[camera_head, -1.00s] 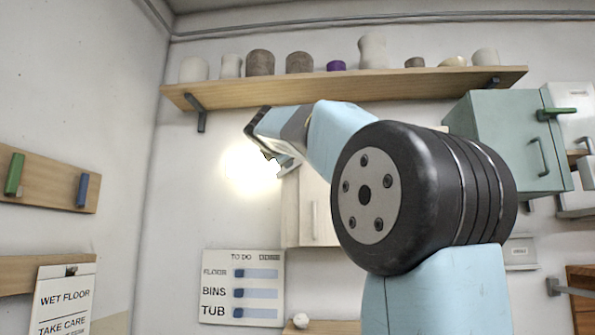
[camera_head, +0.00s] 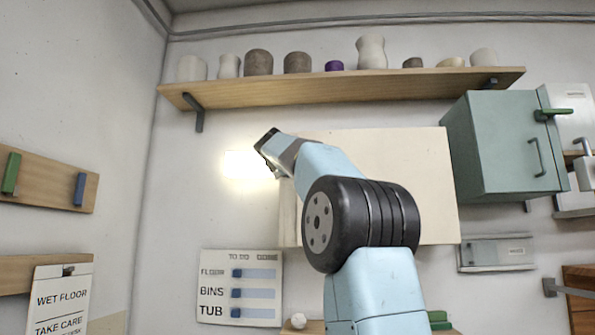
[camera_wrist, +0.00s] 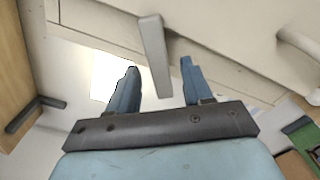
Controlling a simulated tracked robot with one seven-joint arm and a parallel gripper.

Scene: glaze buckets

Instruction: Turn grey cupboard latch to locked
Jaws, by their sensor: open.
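In the wrist view a short grey bar latch (camera_wrist: 155,55) sits on a cream cupboard front and points down toward the gap between my fingers. My gripper (camera_wrist: 160,82) is open, with its two blue fingers apart and nothing held. The latch's lower end lies between the finger lines; I cannot tell whether any finger touches it. In the head view my gripper (camera_head: 272,168) is at the left edge of the cream cupboard (camera_head: 400,150). My arm covers much of the cupboard, and the latch is hidden there.
A pale curved handle (camera_wrist: 300,45) stands out to the right of the latch. A wooden shelf (camera_head: 340,88) with several pots runs above the arm.

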